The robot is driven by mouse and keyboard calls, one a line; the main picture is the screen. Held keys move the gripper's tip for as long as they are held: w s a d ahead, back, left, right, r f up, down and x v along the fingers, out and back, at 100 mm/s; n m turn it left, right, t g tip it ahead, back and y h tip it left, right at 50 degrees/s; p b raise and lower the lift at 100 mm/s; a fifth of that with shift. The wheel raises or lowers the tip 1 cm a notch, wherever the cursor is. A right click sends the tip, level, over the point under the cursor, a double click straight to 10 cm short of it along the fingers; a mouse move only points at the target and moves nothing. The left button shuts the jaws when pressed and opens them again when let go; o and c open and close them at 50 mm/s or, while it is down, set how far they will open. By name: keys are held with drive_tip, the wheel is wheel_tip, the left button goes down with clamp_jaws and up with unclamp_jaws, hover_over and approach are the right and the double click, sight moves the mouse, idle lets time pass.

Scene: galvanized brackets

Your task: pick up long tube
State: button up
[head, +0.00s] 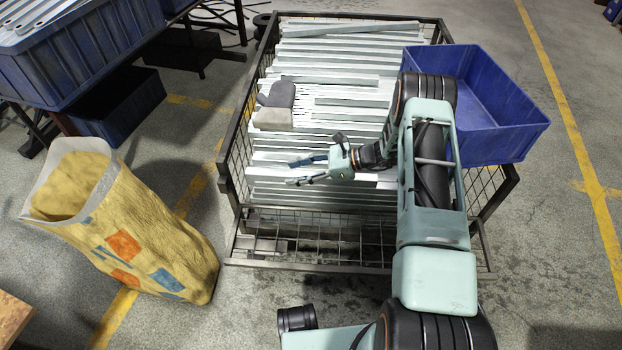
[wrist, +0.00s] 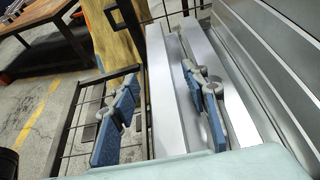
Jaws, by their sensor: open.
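Several long grey metal lengths (head: 330,68) lie side by side in a wire cage (head: 232,150); I cannot tell which is the long tube. My gripper (head: 289,171) is open and empty over the near left part of the stack. In the wrist view my gripper (wrist: 160,80) has its two blue fingers apart. A pale metal length (wrist: 168,95) shows between them, and another lies behind the right finger. I cannot tell whether a finger touches the metal. My arm hides the right part of the stack in the head view.
A blue crate (head: 515,125) sits at the cage's right side. A grey folded item (head: 275,105) lies on the metal lengths. A yellow sack (head: 135,235) stands left of the cage. Blue bins (head: 65,70) stand at the upper left.

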clamp_jaws()
idle(0.3)
drive_tip(key=shift+r, duration=0.15)
